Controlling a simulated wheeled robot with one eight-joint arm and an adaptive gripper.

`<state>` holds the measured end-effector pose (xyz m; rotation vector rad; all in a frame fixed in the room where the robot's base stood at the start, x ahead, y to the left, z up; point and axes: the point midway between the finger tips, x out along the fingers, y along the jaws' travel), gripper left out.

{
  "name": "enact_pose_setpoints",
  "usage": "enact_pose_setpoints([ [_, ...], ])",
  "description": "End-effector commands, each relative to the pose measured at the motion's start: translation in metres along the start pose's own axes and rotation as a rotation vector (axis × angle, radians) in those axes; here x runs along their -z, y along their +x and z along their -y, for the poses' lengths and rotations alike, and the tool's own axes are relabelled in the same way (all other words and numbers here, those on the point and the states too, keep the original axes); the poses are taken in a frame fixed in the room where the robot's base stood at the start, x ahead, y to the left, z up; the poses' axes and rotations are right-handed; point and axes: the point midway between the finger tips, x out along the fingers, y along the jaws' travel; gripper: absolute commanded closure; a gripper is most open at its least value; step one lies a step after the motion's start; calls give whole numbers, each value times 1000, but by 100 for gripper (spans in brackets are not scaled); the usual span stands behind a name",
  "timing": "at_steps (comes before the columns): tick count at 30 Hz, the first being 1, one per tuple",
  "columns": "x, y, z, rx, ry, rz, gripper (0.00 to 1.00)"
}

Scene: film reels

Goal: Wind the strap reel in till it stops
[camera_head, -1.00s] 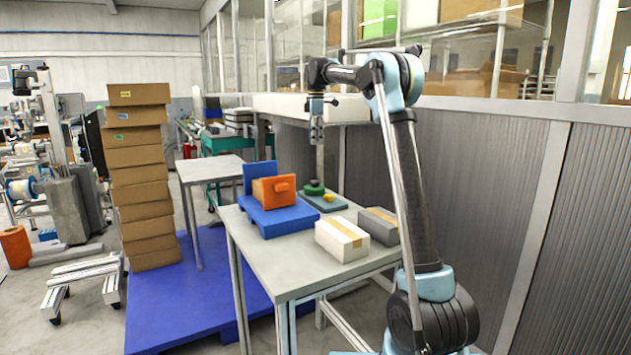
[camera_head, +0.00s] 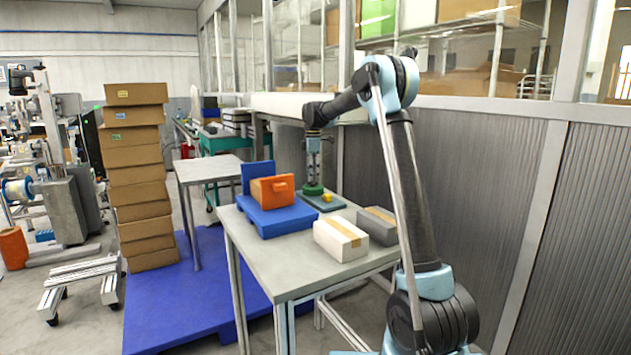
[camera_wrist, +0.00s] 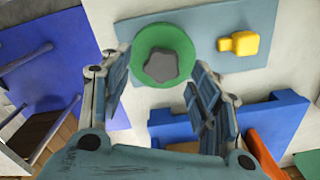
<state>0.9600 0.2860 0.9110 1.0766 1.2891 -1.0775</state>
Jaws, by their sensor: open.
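The strap reel is a green disc (camera_wrist: 145,48) with a dark grey lobed knob (camera_wrist: 167,66) on top, set on a grey-blue base plate (camera_wrist: 205,35). A yellow block (camera_wrist: 240,43) sits on the plate to the right of the disc in the wrist view. In the head view the green disc (camera_head: 313,191) and yellow block (camera_head: 327,198) are at the table's far side. My gripper (camera_wrist: 160,66) is open, pointing down over the reel, one finger on each side of the knob in the picture. I cannot tell its height above the knob.
A blue stand (camera_head: 275,223) with an orange box (camera_head: 272,191) is left of the reel. A white carton (camera_head: 341,240) and a dark grey box (camera_head: 378,232) lie nearer on the table (camera_head: 270,262). A corrugated wall (camera_head: 480,190) stands to the right.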

Motion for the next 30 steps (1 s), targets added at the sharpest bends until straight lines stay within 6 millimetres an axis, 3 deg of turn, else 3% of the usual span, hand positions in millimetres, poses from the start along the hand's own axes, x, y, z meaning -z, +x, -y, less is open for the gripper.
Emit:
enact_pose_setpoints([
  [6, 0, 18, 0, 0, 0, 0, 44],
  [16, 0, 21, 0, 0, 0, 0, 44],
  [17, 0, 21, 0, 0, 0, 0, 46],
  [21, 0, 21, 0, 0, 0, 0, 78],
  [23, 0, 21, 0, -1, 1, 0, 88],
  [25, -1, 21, -1, -2, 1, 0, 88],
  [26, -16, 21, 2, -2, 8, 0, 88],
  [30, -8, 21, -1, -2, 12, 1, 88],
])
